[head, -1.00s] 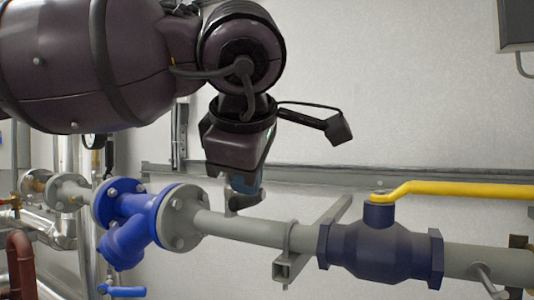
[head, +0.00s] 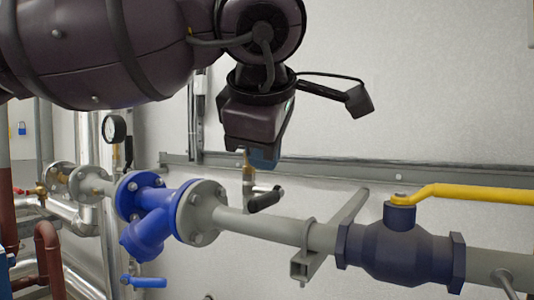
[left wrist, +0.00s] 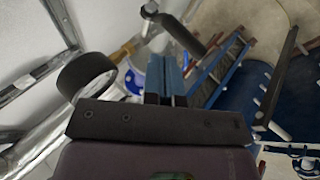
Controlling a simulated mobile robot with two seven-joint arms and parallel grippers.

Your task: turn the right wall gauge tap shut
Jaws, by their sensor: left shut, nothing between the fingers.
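The right wall gauge tap (head: 249,172) shows in the head view as a small brass and grey fitting behind the pipe. Its black lever (head: 265,200) points right and slightly up. The lever also shows at the top of the left wrist view (left wrist: 181,34). The upper part of the fitting and any gauge above it are hidden behind my left gripper (head: 264,160). That gripper has blue fingers, points down, and is shut and empty. Its tips are above the lever in the picture, apart from it. My right gripper is not in view.
A grey pipe (head: 268,228) with a blue strainer (head: 150,212) runs across below. A dark ball valve (head: 398,245) with a yellow handle (head: 475,193) stands on the right. Another gauge (head: 115,128) is at the left. The wall is clear to the right.

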